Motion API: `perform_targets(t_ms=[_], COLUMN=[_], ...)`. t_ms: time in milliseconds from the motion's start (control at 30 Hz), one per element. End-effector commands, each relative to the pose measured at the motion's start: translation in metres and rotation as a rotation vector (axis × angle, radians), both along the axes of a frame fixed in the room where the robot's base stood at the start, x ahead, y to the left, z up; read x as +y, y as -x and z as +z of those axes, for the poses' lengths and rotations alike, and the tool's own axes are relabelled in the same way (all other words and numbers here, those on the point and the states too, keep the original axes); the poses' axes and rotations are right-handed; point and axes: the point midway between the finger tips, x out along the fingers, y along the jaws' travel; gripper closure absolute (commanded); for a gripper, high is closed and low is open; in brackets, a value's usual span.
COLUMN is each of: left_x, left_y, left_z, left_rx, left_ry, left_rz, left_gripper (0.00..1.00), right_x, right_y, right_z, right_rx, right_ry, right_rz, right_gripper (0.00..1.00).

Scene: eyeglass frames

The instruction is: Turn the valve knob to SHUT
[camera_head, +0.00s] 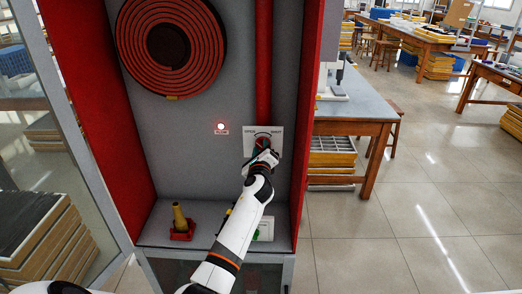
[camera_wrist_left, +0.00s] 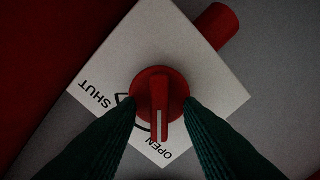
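The red valve knob (camera_wrist_left: 160,95) sits on a white plate (camera_wrist_left: 215,80) marked SHUT and OPEN. The white line on its bar points down in the left wrist view, closer to the OPEN word than to SHUT. In the head view the plate (camera_head: 276,131) is on the cabinet's back wall, OPEN on the left and SHUT on the right. My left gripper (camera_wrist_left: 160,103) is open, its dark fingers on either side of the knob's bar with visible gaps. In the head view the left gripper (camera_head: 262,157) partly covers the knob. My right gripper is not in view.
A red pipe (camera_head: 263,60) runs down to the plate. A coiled red hose (camera_head: 172,45) hangs at upper left. A lit indicator (camera_head: 221,127) is on the back wall. A yellow nozzle (camera_head: 180,218) stands on the cabinet floor. Red side walls (camera_head: 92,100) bound the cabinet.

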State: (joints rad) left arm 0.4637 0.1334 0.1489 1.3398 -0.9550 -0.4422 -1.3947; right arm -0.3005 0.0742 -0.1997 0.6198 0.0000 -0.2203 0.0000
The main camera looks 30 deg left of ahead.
Motion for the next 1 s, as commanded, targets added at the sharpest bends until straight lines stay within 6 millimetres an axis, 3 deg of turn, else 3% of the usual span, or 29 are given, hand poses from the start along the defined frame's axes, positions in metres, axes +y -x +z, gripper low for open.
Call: perform_targets(t_ms=[33,200,633,1000], left_x=[0.0,0.0,0.0,-0.001], left_y=[0.0,0.0,0.0,-0.001], left_z=[0.0,0.0,0.001,0.005], left_rx=[0.0,0.0,0.035,0.185], left_ry=[0.0,0.0,-0.056,-0.3], left_rz=[0.0,0.0,-0.001,-0.001], left_gripper=[0.73,1.0,1.0,1.0], right_x=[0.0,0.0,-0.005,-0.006], right_y=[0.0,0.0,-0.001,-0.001], right_z=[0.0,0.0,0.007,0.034], right_rx=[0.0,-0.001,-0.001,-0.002], right_ry=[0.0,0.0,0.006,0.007], right_rz=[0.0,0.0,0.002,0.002], right_gripper=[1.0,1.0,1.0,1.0])
